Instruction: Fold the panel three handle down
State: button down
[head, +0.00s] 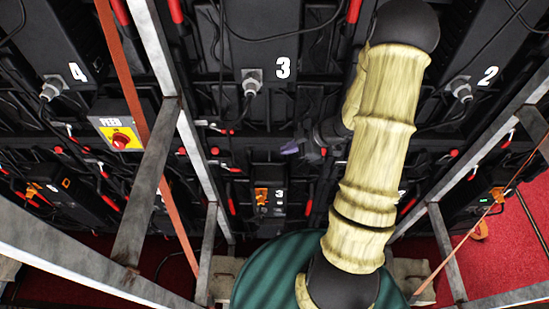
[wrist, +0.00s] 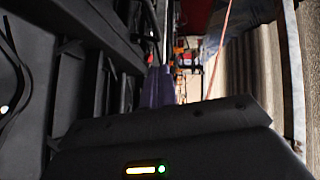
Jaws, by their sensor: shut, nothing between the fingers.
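The panel marked 3 (head: 265,30) is black and stands at the top middle of the head view, with a grey cable plug under its number. Red-tipped handles show near it, one at its upper right (head: 354,11) and one at its upper left (head: 176,11). I cannot tell which one is the panel three handle. My gripper (head: 288,148) is below and slightly right of the number 3, close to the black frame, apart from these two handles. Its dark purple fingers (wrist: 159,88) are together and empty in the wrist view. My forearm hides part of the wall right of the panel.
Panels 4 (head: 75,85) and 2 (head: 480,90) flank panel 3. A yellow switch box (head: 118,134) with a red knob is at left. Metal scaffold bars (head: 148,195) and orange straps (head: 172,205) stand in front of the wall. Red carpet (head: 500,260) shows at lower right.

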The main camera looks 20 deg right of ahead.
jog(key=w+a+f+p, duration=0.2)
jog(key=w+a+f, duration=0.1)
jog(key=f, duration=0.5)
jog(key=shift+a, duration=0.25)
jog(key=shift+f, duration=0.3)
